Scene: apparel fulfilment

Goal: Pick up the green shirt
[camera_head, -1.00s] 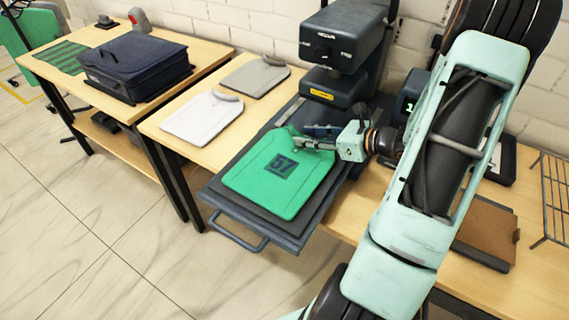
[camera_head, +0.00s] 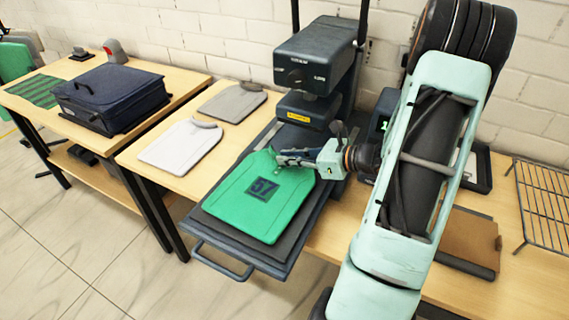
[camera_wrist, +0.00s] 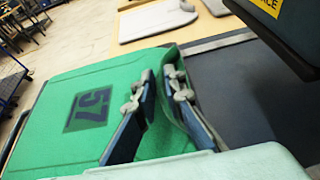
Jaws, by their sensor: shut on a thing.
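The green shirt (camera_head: 258,206) lies folded on the dark pull-out platen (camera_head: 277,256) of the press, with a dark "57" printed on it. It also shows in the wrist view (camera_wrist: 50,132). My gripper (camera_head: 280,156) is at the shirt's far edge, on the collar side. Most of the shirt looks flat on the platen. The exact grip depth is hidden by the fingers.
The dark press head (camera_head: 320,65) stands just behind the platen. A white shirt (camera_head: 181,144) and a grey shirt (camera_head: 232,101) lie to the left. A navy case (camera_head: 110,96) sits on the far left table. A wire rack (camera_head: 543,203) and brown clipboard (camera_head: 462,243) are at right.

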